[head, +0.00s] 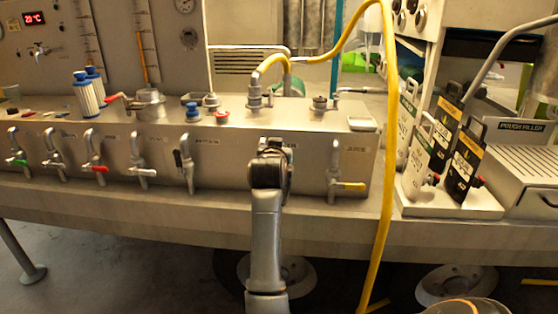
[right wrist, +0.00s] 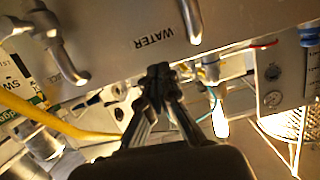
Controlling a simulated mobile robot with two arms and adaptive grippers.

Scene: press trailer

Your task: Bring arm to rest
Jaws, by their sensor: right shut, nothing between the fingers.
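My right arm rises from the bottom middle of the head view. My right gripper (head: 271,152) is in front of the grey metal tap panel (head: 232,148), between two taps; its fingertips are hard to make out there. In the right wrist view the fingers of this gripper (right wrist: 160,78) are together, with nothing between them. The panel face with the label WATER (right wrist: 152,40) appears upside down beyond them. I cannot tell whether the fingertips touch the panel. My left gripper is in neither view.
Several taps stick out of the panel, including a red-handled one (head: 98,163) and a yellow-handled one (head: 341,185). A yellow hose (head: 386,150) hangs down right of my arm. Bottle-shaped containers (head: 441,150) and a grey box (head: 522,165) stand farther right. Floor shows below the bench.

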